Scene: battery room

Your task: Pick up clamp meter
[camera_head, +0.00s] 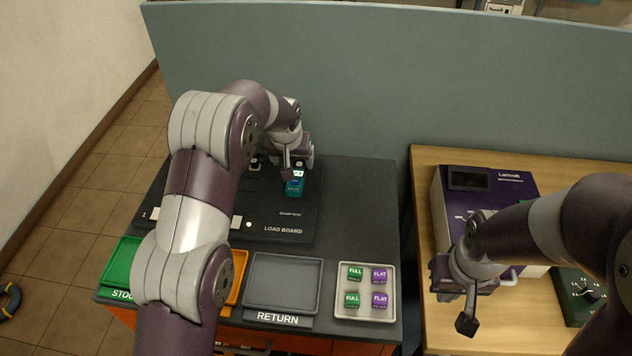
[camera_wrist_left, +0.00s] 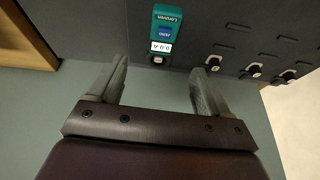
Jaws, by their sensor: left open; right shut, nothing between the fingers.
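The clamp meter (camera_head: 295,187) is a small teal device with a light display, at the far right part of the black load board (camera_head: 283,228). My left gripper (camera_head: 290,168) is just behind and above it and hides its upper end. In the left wrist view the clamp meter (camera_wrist_left: 166,30) lies ahead of the fingertips, roughly midway between them and apart from both. My left gripper (camera_wrist_left: 158,75) is open and empty. My right gripper (camera_head: 466,322) is shut and empty, over the wooden table at the right.
A grey RETURN tray (camera_head: 283,285), a green stock tray (camera_head: 119,262) and a pale tray (camera_head: 341,312) of FULL and FLAT cells line the front. Knobs (camera_wrist_left: 255,69) sit beside the meter. A partition (camera_head: 360,80) stands close behind. A purple device (camera_head: 487,190) is on the wooden table (camera_head: 432,160).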

